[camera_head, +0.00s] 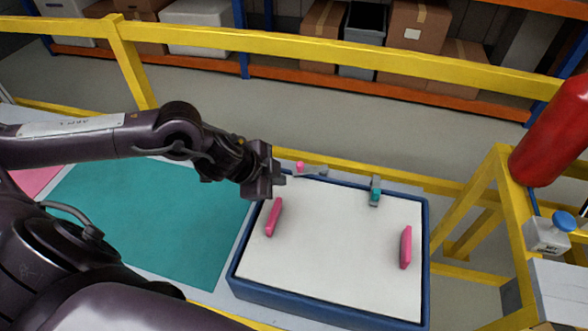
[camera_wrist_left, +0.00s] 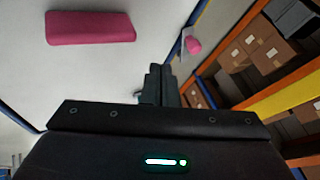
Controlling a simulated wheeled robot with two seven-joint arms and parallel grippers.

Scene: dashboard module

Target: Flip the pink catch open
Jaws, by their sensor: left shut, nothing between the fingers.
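The pink catch (camera_head: 299,167) is a small pink piece at the far left edge of the blue-rimmed white panel (camera_head: 335,225), beside a thin grey part. In the left wrist view the pink catch (camera_wrist_left: 193,46) shows just right of the panel's blue edge, ahead of my fingertips. My left gripper (camera_head: 280,180) is above the panel's far left corner, close to the catch and on its near left side. Its fingers (camera_wrist_left: 160,78) are together and empty. I see a gap between them and the catch in the wrist view; contact cannot be made out in the head view.
Two pink bars (camera_head: 273,217) (camera_head: 406,247) stand on the panel, left and right. A teal catch (camera_head: 375,192) sits at the far edge. A yellow rail (camera_head: 300,45) runs behind. A red cylinder (camera_head: 555,135) and a button box (camera_head: 548,236) are at the right.

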